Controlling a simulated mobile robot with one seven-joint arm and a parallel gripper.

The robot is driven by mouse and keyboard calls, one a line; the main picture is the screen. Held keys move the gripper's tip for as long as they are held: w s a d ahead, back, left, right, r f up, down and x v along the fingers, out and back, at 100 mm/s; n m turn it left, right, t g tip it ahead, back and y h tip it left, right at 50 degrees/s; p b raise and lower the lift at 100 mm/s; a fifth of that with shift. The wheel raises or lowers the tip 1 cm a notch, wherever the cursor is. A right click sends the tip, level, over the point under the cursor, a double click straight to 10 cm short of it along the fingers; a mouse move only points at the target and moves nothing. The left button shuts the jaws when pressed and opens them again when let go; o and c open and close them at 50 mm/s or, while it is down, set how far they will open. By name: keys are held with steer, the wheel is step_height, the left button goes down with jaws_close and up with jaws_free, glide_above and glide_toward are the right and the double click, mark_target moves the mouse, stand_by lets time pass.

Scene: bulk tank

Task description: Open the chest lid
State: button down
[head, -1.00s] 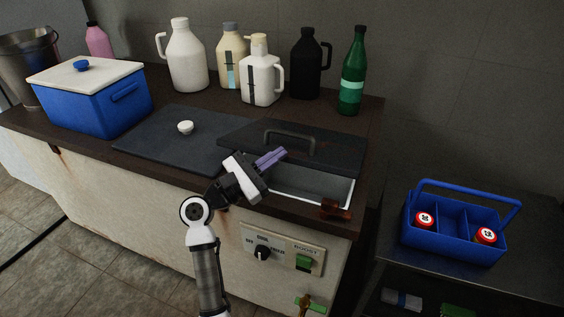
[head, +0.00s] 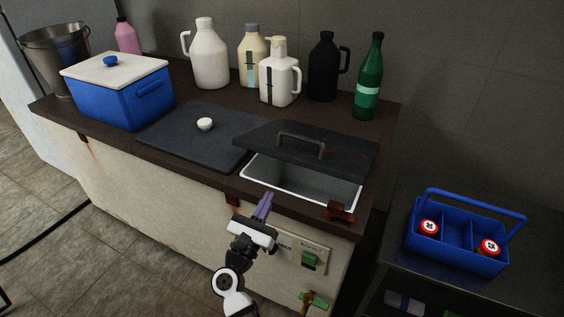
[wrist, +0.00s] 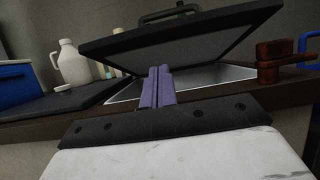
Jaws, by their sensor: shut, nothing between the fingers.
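The chest lid (head: 345,152) is a dark slab with an arched handle (head: 300,139). It is tilted partly open, its front edge raised above the white-rimmed well (head: 300,180), whose grey inside shows below it. In the wrist view the lid's underside (wrist: 200,57) faces me. My gripper (head: 266,196) has purple fingers, shut and empty. It is in front of the counter's front edge, below and left of the lid's raised edge. In the wrist view the fingertips (wrist: 157,70) overlap the lid's underside, but the head view shows them apart from it.
A flat dark cover (head: 185,140) with a white knob (head: 205,124) lies left of the well. A brown latch-like piece (head: 340,212) sits at the front right rim. A blue caddy (head: 456,240) is at right.

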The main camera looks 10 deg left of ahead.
mark_target(283, 160)
steer(key=x, duration=0.2)
steer(key=p+x, duration=0.1)
steer(key=x, duration=0.2)
steer(key=p+x, duration=0.1)
steer(key=x, duration=0.1)
steer(key=shift+w+r, duration=0.1)
steer(key=shift+r, duration=0.25)
steer(key=shift+w+d+r+p, duration=0.1)
steer(key=shift+w+r+p, duration=0.05)
steer(key=shift+r+p, duration=0.35)
steer(key=shift+w+r+p, duration=0.2)
steer(key=shift+r+p, duration=0.2)
steer(key=shift+r, duration=0.2)
steer(key=shift+w+d+r, duration=0.1)
steer(key=shift+w+r, duration=0.1)
steer(key=shift+r, duration=0.2)
